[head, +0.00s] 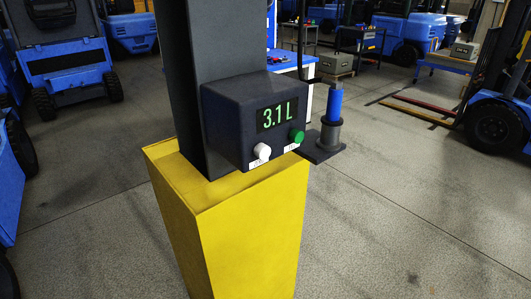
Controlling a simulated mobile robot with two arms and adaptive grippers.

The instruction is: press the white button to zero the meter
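The white button (262,151) sticks out low on the front face of a dark meter box (230,115), with a small white label under it. The meter's display (278,114) reads "3.1 L" in green. A green button (297,136) is to the right of the white one, also with a label under it. The label text is too small to read. Nothing touches either button. Neither of my grippers is in the head view.
The box sits against a dark column on a yellow pedestal (230,235). A blue nozzle (334,106) stands in a dark holder on the right. Blue forklifts (65,65) and work tables are farther back. Grey floor around the pedestal is clear.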

